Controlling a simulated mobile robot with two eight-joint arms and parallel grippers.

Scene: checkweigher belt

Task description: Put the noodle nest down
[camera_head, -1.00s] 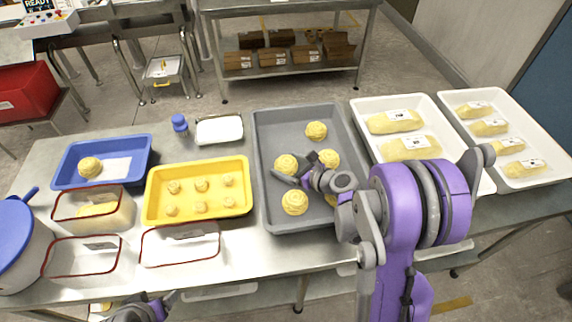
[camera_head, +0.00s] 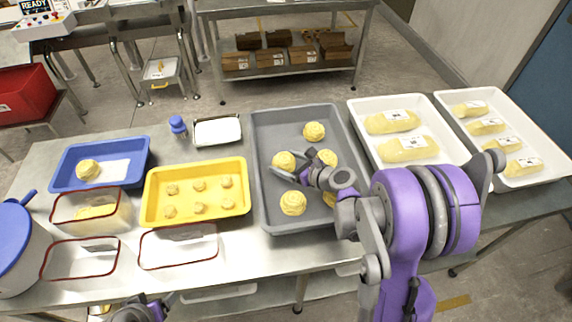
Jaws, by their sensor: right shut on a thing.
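Several round yellow noodle nests lie in the grey tray (camera_head: 262,217). One is at the back (camera_head: 314,131), one at the front left (camera_head: 293,203), one right of my gripper (camera_head: 328,157), and one is partly hidden by my arm. My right gripper (camera_head: 288,168) is low over the tray and shut on the noodle nest at the left (camera_head: 283,159). Whether that nest touches the tray floor I cannot tell. Another nest (camera_head: 88,169) sits in the blue tray (camera_head: 69,181). My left gripper (camera_head: 138,310) is at the bottom edge, its fingers unclear.
A yellow tray (camera_head: 152,216) with small pieces stands left of the grey tray. Red-rimmed clear containers (camera_head: 180,247) are in front. Two white trays (camera_head: 443,114) with wrapped packs stand at the right. A blue-capped bottle (camera_head: 178,125) and a small white tray (camera_head: 218,131) stand behind.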

